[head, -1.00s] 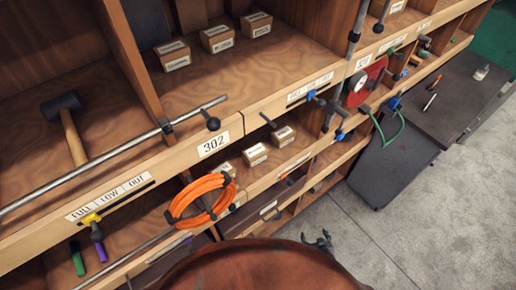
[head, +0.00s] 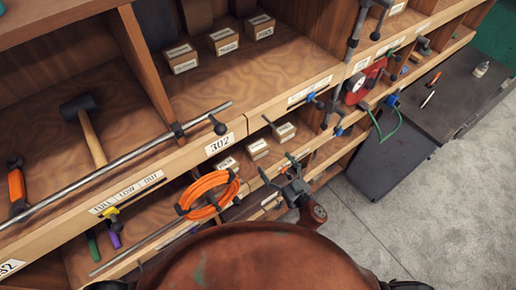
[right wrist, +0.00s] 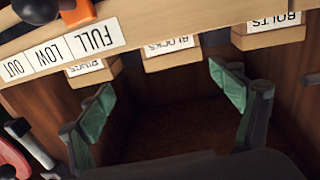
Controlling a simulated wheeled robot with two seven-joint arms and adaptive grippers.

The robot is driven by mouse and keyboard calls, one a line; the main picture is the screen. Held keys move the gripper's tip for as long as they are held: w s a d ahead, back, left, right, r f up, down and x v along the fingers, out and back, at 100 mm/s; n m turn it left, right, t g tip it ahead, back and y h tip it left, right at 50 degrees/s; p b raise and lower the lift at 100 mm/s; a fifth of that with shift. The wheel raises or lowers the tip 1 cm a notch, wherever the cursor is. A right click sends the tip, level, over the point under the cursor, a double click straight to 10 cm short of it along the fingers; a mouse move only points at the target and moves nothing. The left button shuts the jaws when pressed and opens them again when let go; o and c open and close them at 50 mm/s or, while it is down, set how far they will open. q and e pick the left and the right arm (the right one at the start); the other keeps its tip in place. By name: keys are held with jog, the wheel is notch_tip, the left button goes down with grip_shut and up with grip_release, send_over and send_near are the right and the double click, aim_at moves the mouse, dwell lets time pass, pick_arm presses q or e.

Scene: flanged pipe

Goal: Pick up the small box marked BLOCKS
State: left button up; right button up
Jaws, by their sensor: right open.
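The small box marked BLOCKS (right wrist: 170,55) shows at the top middle of the right wrist view, its label upside down and partly hidden by a shelf edge. It looks like the middle (head: 258,150) of three small cardboard boxes on the lower shelf in the head view. My right gripper (head: 278,171) is open and empty in front of that shelf, apart from the boxes. In the right wrist view its green-padded fingers (right wrist: 165,100) stand wide apart, below the BLOCKS box in the picture. My left gripper is not in view.
The BOLTS box (right wrist: 270,35) and another box (right wrist: 92,72) flank it closely. A shelf edge with a FULL LOW OUT label (right wrist: 62,50) crosses the right wrist view. An orange cable coil (head: 205,197) hangs left of my right gripper. A hammer (head: 88,130) lies on the upper shelf.

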aim_at(261, 153)
jog(key=shift+y, duration=0.3)
jog(key=x, duration=0.2)
jog(key=a+x, duration=0.1)
jog(key=x, duration=0.2)
jog(key=s+x, duration=0.1)
jog(key=x, duration=0.2)
jog(key=shift+w+a+f, duration=0.2)
jog(key=shift+a+f, duration=0.05)
jog(key=shift+f, duration=0.1)
jog(key=shift+s, duration=0.1)
jog(key=shift+c, duration=0.4)
jog(key=shift+r, duration=0.1)
jog(key=c, duration=1.4)
